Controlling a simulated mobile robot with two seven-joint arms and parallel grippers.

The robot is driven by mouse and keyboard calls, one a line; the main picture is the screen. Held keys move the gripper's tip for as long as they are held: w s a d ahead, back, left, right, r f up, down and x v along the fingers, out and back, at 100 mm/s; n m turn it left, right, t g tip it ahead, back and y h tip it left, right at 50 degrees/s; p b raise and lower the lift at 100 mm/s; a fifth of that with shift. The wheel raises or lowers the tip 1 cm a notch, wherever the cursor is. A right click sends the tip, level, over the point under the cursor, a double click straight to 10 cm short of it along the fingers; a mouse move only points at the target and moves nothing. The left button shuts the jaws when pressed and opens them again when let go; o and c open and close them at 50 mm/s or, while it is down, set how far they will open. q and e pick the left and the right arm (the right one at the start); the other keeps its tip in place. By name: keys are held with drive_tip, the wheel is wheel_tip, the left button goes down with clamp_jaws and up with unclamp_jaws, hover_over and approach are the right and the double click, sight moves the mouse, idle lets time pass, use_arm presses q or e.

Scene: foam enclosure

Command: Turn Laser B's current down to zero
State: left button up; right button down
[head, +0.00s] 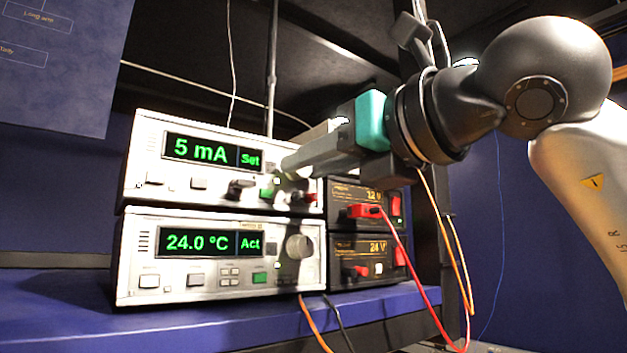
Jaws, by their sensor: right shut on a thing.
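The current controller (140,165) is the upper white unit in the head view. Its green display (202,151) reads "5 mA" and "Set". No readable label tells which laser it belongs to. My right gripper (286,167) comes in from the right, and its fingertips are at the right part of this front panel, shut on the current knob. The fingers hide nearly all of the knob. My left gripper is not in view.
Below sits a temperature controller (135,262) reading "24.0 °C" and "Act", with its own knob (299,246). To the right stand two dark supplies, 12 V (350,192) and 24 V (345,250), with red plugs and cables hanging in front. A blue shelf (200,325) carries the units.

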drive_tip(key=n+b, duration=0.2)
drive_tip(key=n, duration=0.7)
drive_tip(key=shift+r+n, duration=0.15)
drive_tip(key=shift+n, duration=0.15)
idle(0.3)
drive_tip(key=c, duration=0.6)
unclamp_jaws()
drive_tip(key=shift+b+v, duration=1.85)
drive_tip(key=shift+v, duration=5.8)
drive_tip(key=shift+a, duration=0.15)
